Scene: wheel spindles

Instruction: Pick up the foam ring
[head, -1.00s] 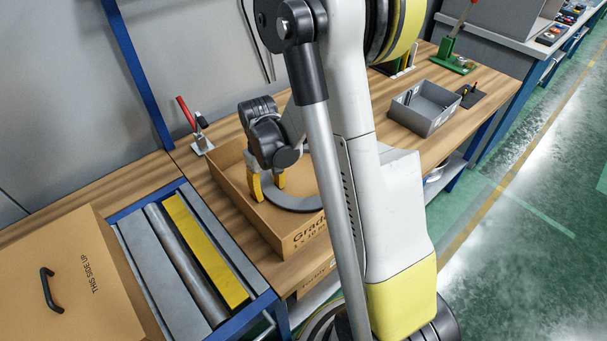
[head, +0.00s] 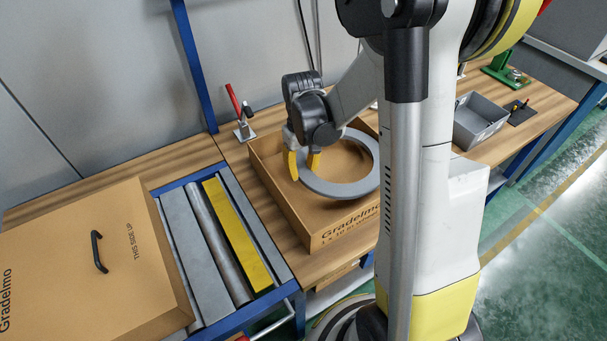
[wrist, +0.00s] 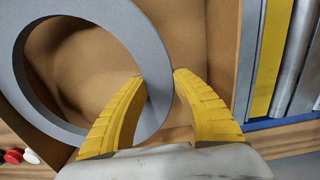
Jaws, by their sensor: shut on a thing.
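The foam ring (head: 338,190) is a flat grey ring over an open cardboard box (head: 328,240) on the wooden bench. My gripper (head: 303,170) is shut on the left side of the ring, its yellow fingers on either side of the rim. In the wrist view the ring (wrist: 103,13) fills the left part, and its rim passes between the two fingertips (wrist: 158,75). The ring looks raised above the box floor, within or just over the walls; the exact height is hard to tell. My arm hides part of the box's right side.
A roller conveyor (head: 218,245) and a closed carton (head: 80,270) with a black handle lie left of the box. A red-handled clamp (head: 243,128) stands behind it. A grey bin (head: 480,122) and a green tool (head: 503,68) are further right on the bench.

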